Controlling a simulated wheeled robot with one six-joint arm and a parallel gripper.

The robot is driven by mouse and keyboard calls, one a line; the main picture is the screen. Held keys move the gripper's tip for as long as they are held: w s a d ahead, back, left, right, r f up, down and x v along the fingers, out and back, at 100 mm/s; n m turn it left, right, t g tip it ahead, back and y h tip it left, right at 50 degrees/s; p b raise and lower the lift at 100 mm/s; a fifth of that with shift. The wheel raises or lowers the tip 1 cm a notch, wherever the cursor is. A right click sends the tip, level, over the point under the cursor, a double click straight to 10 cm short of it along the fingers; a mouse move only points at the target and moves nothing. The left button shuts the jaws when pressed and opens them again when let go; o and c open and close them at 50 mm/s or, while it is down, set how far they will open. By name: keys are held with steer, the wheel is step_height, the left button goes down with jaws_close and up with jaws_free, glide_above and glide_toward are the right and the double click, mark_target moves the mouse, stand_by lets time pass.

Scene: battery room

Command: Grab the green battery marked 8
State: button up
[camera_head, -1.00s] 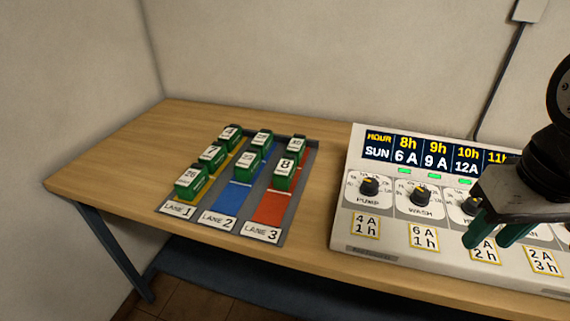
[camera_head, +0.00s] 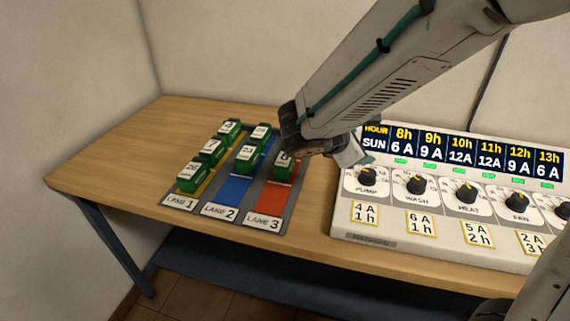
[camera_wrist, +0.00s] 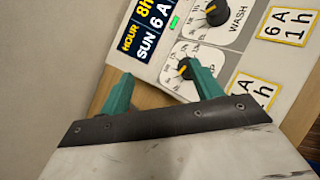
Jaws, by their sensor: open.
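The green battery marked 8 (camera_head: 283,168) stands at the front of the red lane 3. My arm now covers part of it and its label in the head view. My gripper (camera_head: 362,161) is over the left end of the control panel, to the right of the battery. In the wrist view my gripper (camera_wrist: 160,95) shows two teal fingers spread apart with nothing between them. The panel and a strip of table lie beyond the fingers; the battery is not in the wrist view.
Other green batteries stand in lane 1 (camera_head: 190,178) and lane 2 (camera_head: 247,158). The control panel (camera_head: 400,241) with knobs stands right of the lanes. The wooden table (camera_head: 110,160) is bare left of the lanes. A wall is behind.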

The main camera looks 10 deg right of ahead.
steer(key=w+a+f+n+t+y, duration=0.2)
steer(key=w+a+f+n+t, duration=0.25)
steer(key=a+n, duration=0.4)
steer(key=n+t+y, duration=0.1)
steer(key=n+y, duration=0.1)
steer(key=n, duration=0.1)
glide_toward(285, 157)
steer(key=x, duration=0.2)
steer(key=shift+w+d+f, duration=0.1)
steer(key=shift+w+d, duration=0.1)
steer(key=shift+d, duration=0.25)
steer(key=shift+w+f+n, duration=0.35)
steer(key=shift+w+f, duration=0.3)
steer(key=shift+w, duration=0.35)
steer(key=x, duration=0.5)
steer(key=shift+w+d, duration=0.15)
steer(key=shift+w, duration=0.1)
steer(key=shift+r, duration=0.1)
jaws_close()
